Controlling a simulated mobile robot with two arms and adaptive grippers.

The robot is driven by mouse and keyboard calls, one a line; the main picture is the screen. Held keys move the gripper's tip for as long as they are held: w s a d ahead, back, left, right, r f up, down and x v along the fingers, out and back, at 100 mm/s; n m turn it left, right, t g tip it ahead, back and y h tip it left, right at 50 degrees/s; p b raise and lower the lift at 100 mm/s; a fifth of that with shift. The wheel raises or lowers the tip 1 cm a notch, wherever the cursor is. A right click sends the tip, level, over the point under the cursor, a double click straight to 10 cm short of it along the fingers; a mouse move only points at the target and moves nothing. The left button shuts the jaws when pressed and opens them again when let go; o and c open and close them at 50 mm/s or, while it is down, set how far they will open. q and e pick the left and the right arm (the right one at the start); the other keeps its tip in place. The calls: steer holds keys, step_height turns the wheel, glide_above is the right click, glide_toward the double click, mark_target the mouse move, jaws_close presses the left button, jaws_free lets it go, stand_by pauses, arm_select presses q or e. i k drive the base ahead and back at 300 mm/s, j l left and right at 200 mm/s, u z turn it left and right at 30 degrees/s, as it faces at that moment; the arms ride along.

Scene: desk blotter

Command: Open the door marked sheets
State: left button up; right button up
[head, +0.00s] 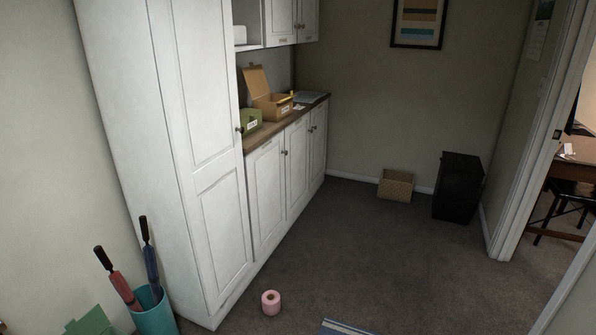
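White cabinets line the left wall, and every door in view looks shut. The tall cabinet door (202,130) has a dark knob (239,129) on its right edge. Lower doors (268,195), (297,165) and (318,142) run under the brown counter, with dark knobs near their tops. Upper doors (281,18) hang at the top of the view and are partly cut off. Small labels show on some doors, but they are too small to read, so I cannot tell which is marked sheets. Neither of my grippers is in view.
A teal bin (155,312) with umbrellas stands at lower left. The middle carpet (360,250) is clear.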

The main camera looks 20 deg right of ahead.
mark_target(297, 135)
steer(key=i+l+z, duration=0.25)
steer(key=i+z, duration=0.25)
steer(key=i+l+z, duration=0.4)
steer(key=i+z, duration=0.45)
steer(key=i+j+z, duration=0.1)
steer(key=i+z, duration=0.3)
steer(key=i, duration=0.25)
steer(key=i+u, duration=0.2)
steer(key=i, duration=0.35)
steer(key=i+u, duration=0.15)
steer(key=i, duration=0.35)
steer(key=i+l+u, duration=0.2)
steer(key=i, duration=0.3)
steer(key=i+l+u, duration=0.2)
steer(key=i, duration=0.35)
